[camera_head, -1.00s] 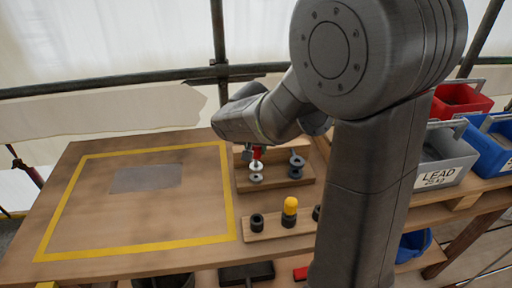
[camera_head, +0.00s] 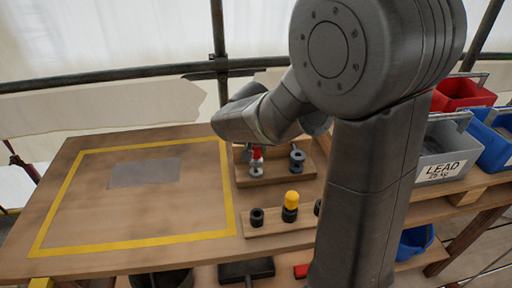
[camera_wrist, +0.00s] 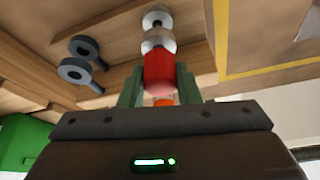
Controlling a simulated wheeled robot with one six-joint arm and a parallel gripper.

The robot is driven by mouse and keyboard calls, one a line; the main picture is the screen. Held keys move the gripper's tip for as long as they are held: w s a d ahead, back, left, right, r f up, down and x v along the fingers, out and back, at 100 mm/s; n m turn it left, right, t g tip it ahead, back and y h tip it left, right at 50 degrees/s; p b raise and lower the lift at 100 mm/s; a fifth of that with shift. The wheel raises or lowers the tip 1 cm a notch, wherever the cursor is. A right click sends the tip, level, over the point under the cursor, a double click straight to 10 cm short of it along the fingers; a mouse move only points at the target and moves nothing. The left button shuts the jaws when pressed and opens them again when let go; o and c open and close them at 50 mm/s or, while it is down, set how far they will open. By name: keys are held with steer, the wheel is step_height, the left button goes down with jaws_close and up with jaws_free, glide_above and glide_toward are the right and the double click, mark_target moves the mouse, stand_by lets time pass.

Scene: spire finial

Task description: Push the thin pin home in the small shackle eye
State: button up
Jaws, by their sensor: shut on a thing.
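The red grip of the thin pin (camera_head: 257,152) is between my fingers in the head view. My gripper (camera_wrist: 158,82) is shut on this red grip (camera_wrist: 159,70) in the wrist view. A pale metal ring or collar (camera_wrist: 158,40) lies just beyond the grip, with another pale round part (camera_wrist: 157,18) past it. In the head view, a grey shackle eye (camera_head: 256,171) sits below the pin on a wooden block. The pin's thin shank is hidden, so I cannot tell how deep it sits. A pair of dark shackle eyes (camera_wrist: 77,58) stands to one side.
The dark eyes also show on the block's right in the head view (camera_head: 297,160). A wooden strip (camera_head: 270,229) in front carries dark sockets and a yellow-topped piece (camera_head: 291,200). The yellow-taped area (camera_head: 135,207) at left is mostly clear. Bins, including a grey LEAD bin (camera_head: 440,157), stand right.

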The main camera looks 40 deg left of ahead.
steer(key=shift+f+b, duration=0.7)
steer(key=shift+f, duration=0.1)
steer(key=o, duration=1.1)
steer(key=shift+c, duration=0.2)
steer(key=p+v, duration=0.1)
steer(key=v, duration=1.3)
steer(key=shift+f, duration=0.15)
steer(key=b+x, duration=0.1)
steer(key=x, duration=1.3)
steer(key=shift+r+p, duration=0.35)
steer(key=shift+r, duration=0.15)
